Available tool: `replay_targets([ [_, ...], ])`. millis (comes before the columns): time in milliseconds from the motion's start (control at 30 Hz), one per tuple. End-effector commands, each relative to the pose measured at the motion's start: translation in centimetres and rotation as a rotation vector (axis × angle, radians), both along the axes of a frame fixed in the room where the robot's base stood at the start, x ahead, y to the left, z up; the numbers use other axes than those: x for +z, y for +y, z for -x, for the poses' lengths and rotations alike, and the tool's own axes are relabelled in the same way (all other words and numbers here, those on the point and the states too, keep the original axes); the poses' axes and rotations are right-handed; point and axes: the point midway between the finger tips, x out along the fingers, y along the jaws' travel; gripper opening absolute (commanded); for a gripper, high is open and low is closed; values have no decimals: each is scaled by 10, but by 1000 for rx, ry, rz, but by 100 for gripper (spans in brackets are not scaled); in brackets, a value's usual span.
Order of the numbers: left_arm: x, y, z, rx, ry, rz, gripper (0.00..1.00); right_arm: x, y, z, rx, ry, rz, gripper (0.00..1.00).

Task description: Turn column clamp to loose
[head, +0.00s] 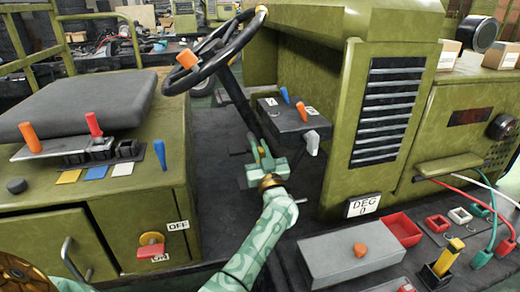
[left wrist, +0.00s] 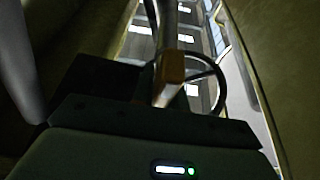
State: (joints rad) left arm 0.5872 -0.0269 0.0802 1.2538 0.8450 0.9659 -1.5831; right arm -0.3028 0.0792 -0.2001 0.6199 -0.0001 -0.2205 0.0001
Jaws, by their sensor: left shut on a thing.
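The dark steering column (head: 238,98) slopes down from the black steering wheel (head: 222,52) toward the dark floor. My left gripper (head: 262,148) is at the low end of the column, where the clamp sits. It is shut on a part there that I take to be the clamp's lever; the hand hides most of it. In the left wrist view a brown-orange block (left wrist: 171,68) shows just beyond the dark hand, in front of the wheel's ring (left wrist: 222,92). The clamp's setting cannot be read.
A dark box with orange and blue levers (head: 292,118) stands just right of the hand. The seat console (head: 85,190) is on the left, the olive hood (head: 350,185) on the right. A grey box (head: 350,262) and red tray lie front right.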

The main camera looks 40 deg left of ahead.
Motion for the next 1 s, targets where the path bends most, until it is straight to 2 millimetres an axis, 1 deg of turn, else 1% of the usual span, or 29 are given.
replay_targets([
  [267,-1,2,3,0,-144,128,0,2,0,-2,0,-3,0,54],
  [1000,-10,10,13,1,-679,586,0,8,-1,-6,0,-11,1,54],
])
